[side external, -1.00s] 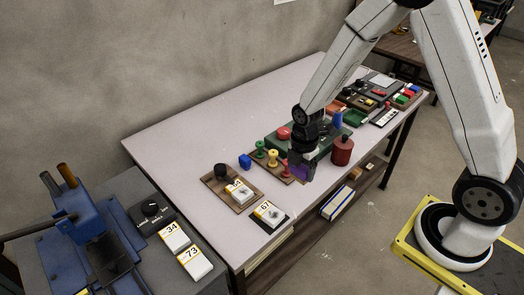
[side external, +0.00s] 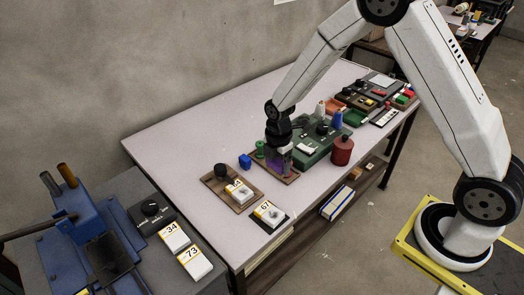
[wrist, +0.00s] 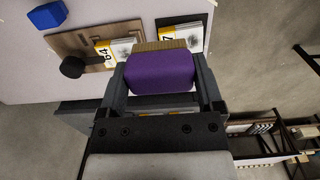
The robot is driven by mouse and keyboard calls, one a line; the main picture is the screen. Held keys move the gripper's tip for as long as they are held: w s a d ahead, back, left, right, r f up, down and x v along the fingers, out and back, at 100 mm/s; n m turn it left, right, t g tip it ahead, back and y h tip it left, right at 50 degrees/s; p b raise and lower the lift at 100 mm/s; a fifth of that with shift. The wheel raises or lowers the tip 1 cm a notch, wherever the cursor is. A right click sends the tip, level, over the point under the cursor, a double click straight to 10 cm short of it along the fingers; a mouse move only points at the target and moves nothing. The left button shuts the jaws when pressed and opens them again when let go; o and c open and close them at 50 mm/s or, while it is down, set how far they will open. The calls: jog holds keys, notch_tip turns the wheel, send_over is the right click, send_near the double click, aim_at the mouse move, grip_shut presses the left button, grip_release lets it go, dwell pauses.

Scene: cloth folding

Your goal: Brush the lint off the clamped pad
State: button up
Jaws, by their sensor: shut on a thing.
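My gripper (side external: 278,166) is shut on a purple block-shaped brush (wrist: 160,73) with a tan bristle-like strip along its far edge. The brush fills the space between the fingers in the wrist view. In the side view its purple (side external: 273,167) shows at the fingertips, over or in front of the wooden peg board (side external: 292,180); whether it touches the board I cannot tell. A dark flat pad-like piece (side external: 112,254) lies at the blue clamp device (side external: 84,222) at the lower left, well away from my gripper. No lint can be made out.
Number-marked blocks (side external: 268,212) and a black knob (side external: 221,170) on a wooden board stand left of my gripper. The table's left part (side external: 170,145) is clear.

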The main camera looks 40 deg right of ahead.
jog(key=w+a+f, duration=0.1)
jog(key=w+a, duration=0.3)
jog(key=w, duration=0.3)
jog(key=shift+w+f, duration=0.15)
jog(key=shift+w, duration=0.15)
jog(key=shift+f, duration=0.15)
